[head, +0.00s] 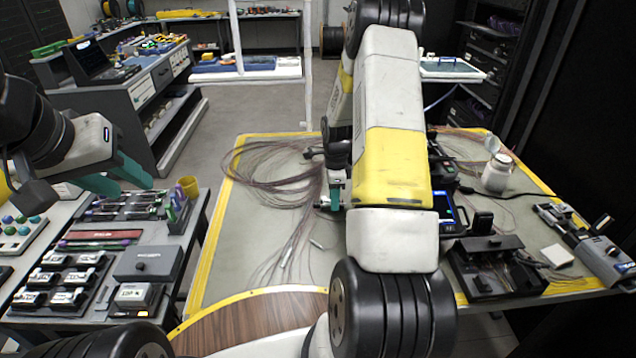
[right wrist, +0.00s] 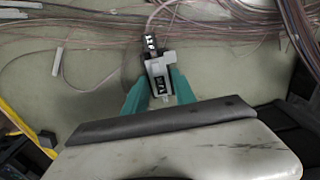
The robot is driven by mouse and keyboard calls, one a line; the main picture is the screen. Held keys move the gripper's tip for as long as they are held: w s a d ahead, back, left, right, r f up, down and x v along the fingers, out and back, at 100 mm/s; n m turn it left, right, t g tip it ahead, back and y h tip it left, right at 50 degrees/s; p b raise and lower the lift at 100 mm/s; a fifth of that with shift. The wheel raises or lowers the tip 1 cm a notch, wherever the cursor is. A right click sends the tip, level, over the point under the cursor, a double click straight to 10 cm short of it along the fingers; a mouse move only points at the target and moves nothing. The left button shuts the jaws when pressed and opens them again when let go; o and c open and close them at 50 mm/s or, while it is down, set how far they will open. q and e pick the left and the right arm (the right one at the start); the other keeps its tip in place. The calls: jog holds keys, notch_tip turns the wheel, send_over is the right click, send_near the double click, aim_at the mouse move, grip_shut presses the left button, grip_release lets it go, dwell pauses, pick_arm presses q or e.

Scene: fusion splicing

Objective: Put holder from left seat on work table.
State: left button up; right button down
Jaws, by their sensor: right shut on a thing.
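My right gripper (right wrist: 160,88) is shut on a small grey and black holder (right wrist: 158,72), gripped between its teal fingers in the right wrist view. A thin cable runs from the holder's far end. In the head view the right gripper (head: 334,192) is over the work table (head: 225,235), left of my forearm, and the holder is too small to make out. I cannot tell whether the holder touches the table. The fusion splicer (head: 446,208) is mostly hidden behind my right arm, so its left seat does not show. My left gripper (head: 122,172) is open and empty above the left bench.
Bundles of thin cable (head: 265,160) lie across the back of the work table. A black open case (head: 495,268), a jar (head: 497,172) and a grey handheld tool (head: 600,250) are at right. The table's left front is mostly clear. The left bench carries a tool tray (head: 125,207) and boxes.

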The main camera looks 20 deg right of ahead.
jog(key=shift+f, duration=0.2)
jog(key=c, duration=1)
grip_release()
jog(key=s+a+r+n+t, duration=0.1)
jog(key=a+r+n, duration=0.1)
jog(key=r, duration=0.8)
jog(key=s+a+r+n, duration=0.1)
jog(key=s+r+n, duration=0.1)
jog(key=r, duration=0.8)
jog(key=s+a+r+n+t, duration=0.1)
jog(key=s+a+r+n, duration=0.3)
jog(key=s, duration=0.3)
jog(key=s+a+r+n+t+y, duration=0.1)
jog(key=s+a+r+n+t, duration=0.1)
jog(key=s+r+n, duration=0.4)
jog(key=s+a+r+n+t+y, duration=0.1)
jog(key=s+a+r+n+t, duration=0.1)
jog(key=s+a+r+n, duration=0.3)
jog(key=shift+s+a+r+n, duration=0.15)
jog(key=shift+s+n, duration=0.45)
jog(key=shift+s, duration=0.5)
jog(key=shift+s+a+r+n, duration=0.15)
jog(key=shift+s+n, duration=0.45)
jog(key=shift+s, duration=0.5)
